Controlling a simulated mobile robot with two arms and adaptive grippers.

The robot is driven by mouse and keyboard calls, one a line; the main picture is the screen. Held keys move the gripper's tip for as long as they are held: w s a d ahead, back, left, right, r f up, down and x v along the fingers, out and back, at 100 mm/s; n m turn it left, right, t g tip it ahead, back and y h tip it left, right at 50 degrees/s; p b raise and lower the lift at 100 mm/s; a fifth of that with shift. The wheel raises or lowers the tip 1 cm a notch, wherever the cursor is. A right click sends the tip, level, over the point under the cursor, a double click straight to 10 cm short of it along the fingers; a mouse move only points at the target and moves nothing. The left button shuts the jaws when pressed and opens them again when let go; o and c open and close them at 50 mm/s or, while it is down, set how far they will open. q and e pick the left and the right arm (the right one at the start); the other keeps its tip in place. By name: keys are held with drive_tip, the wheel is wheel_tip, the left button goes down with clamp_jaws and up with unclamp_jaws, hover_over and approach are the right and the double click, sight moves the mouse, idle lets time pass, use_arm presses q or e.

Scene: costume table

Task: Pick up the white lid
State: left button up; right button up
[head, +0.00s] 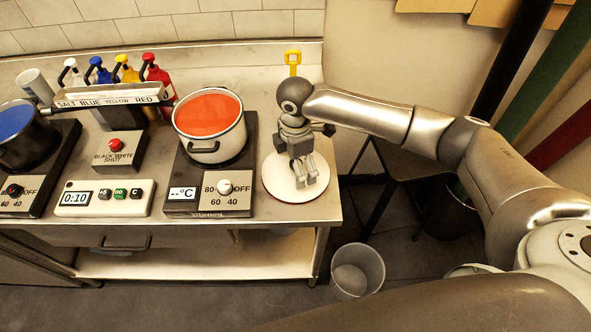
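The white lid (278,186) is a round disc lying flat near the right end of the metal table, just right of the pot with red liquid. My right gripper (304,180) is directly over the lid, pointing down, with its fingertips at about the lid's middle. The two fingers are close together with a small gap. The gripper hides the lid's centre, so I cannot tell whether a knob is between the fingers. My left gripper is not in view.
A white pot (209,143) with red liquid stands on a hotplate beside the lid; a blue-filled pot (22,150) is far left. Several coloured bottles, a timer box (104,198) and a yellow-handled tool (293,58) are on the table. A bin (357,270) stands on the floor.

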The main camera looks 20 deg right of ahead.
clamp_jaws()
idle(0.4)
drive_tip(key=shift+r, duration=0.1)
